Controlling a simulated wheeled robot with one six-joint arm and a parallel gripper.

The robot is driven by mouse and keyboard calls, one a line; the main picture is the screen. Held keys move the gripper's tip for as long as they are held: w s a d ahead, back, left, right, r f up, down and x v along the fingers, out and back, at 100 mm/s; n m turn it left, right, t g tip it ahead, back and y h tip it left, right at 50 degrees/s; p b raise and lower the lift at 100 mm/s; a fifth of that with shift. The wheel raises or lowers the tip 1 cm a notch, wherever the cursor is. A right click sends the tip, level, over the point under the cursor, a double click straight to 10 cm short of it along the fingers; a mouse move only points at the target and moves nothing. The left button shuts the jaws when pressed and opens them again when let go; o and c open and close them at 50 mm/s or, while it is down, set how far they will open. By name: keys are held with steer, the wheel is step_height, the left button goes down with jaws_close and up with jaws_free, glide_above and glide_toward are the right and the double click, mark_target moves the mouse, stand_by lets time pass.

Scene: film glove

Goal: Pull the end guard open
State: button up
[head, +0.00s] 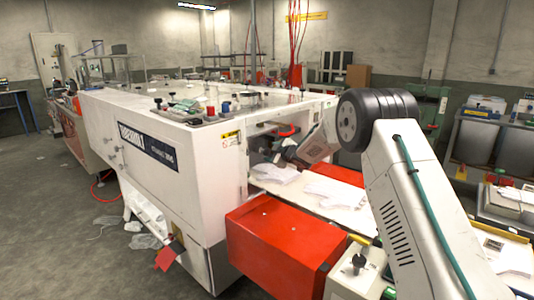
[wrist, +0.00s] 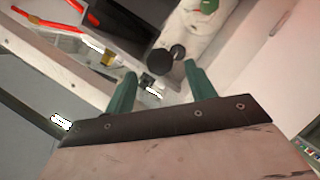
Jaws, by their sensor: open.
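The white wrapping machine (head: 165,140) stands at centre left, with an open bay at its near right end. My gripper (head: 283,150) reaches into this bay and shows small and partly hidden. In the wrist view its two green fingers (wrist: 157,72) are apart, with nothing clearly held between them.
A red housing (head: 285,240) juts out below the bay. A white conveyor bed with gloves (head: 330,195) runs right from it. Knobs and tools (head: 200,108) lie on the machine top. Loose plastic film (head: 145,240) is on the floor. Open floor lies at left.

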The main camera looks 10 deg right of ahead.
mark_target(268, 152)
steer(key=x, duration=0.5)
steer(key=c, duration=1)
steer(key=shift+d, duration=0.15)
jaws_close()
steer(key=shift+s, duration=0.1)
steer(key=shift+d, duration=0.1)
